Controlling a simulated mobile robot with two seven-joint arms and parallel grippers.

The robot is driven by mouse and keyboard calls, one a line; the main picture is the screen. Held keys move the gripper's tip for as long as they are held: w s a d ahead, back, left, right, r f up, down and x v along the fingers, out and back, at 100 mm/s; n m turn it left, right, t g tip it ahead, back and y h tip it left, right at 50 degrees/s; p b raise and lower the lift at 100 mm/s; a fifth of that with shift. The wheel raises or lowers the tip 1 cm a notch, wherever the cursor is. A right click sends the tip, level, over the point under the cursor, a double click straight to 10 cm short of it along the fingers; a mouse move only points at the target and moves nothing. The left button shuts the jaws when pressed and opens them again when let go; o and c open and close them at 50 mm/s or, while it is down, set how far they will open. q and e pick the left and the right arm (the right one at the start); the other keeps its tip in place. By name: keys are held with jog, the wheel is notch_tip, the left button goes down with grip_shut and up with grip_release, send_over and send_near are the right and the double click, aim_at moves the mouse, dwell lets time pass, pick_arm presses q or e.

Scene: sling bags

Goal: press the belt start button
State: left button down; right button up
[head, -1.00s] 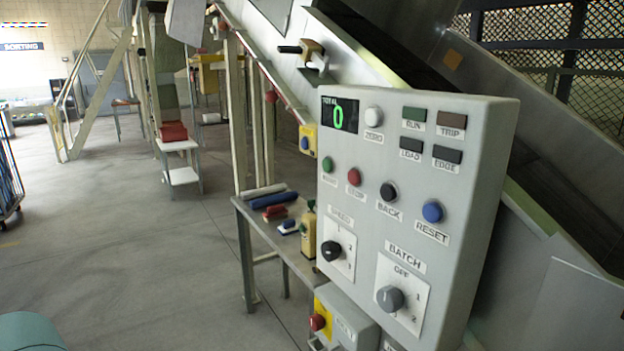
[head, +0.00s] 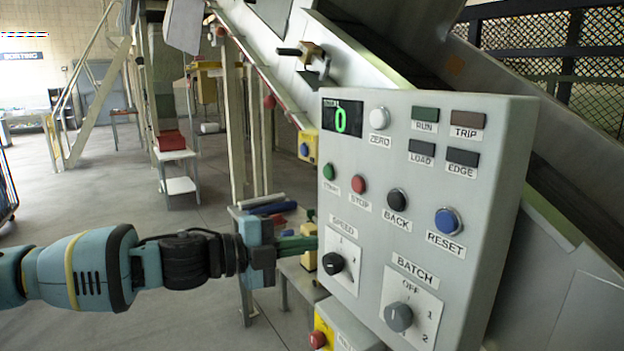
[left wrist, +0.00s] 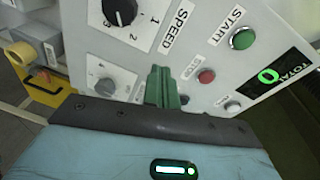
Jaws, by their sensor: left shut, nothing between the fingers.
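The control panel (head: 450,200) is a pale grey box facing me. The green start button (head: 328,171) sits at its left side under the green 0 display (head: 342,117), with the red stop button (head: 358,184) to its right. My left gripper (head: 312,243) is shut and empty, its green fingers in front of the panel's left edge near the speed knob (head: 333,263), below the start button. In the left wrist view the shut fingers (left wrist: 163,85) point at the panel between the speed label and stop button, and the start button (left wrist: 243,38) is up and right. My right gripper is out of view.
The panel also has a blue reset button (head: 448,220), a black back button (head: 397,199) and a batch knob (head: 398,316). A small bench (head: 240,211) with tools stands behind my gripper. A yellow box with a red button (head: 318,339) is below the panel.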

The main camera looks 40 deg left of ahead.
pick_arm(q)
jog(key=s+a+r+t+y, duration=0.2)
jog(key=s+a+r, duration=0.2)
jog(key=a+r, duration=0.4)
jog(key=shift+s+a+r+m+b, duration=0.3)
jog(key=shift+s+a+r, duration=0.1)
jog(key=shift+r, duration=0.45)
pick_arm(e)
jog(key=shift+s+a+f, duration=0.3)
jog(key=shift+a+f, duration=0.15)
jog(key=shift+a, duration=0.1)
pick_arm(q)
jog(key=shift+w+d, duration=0.1)
jog(key=shift+w, duration=0.1)
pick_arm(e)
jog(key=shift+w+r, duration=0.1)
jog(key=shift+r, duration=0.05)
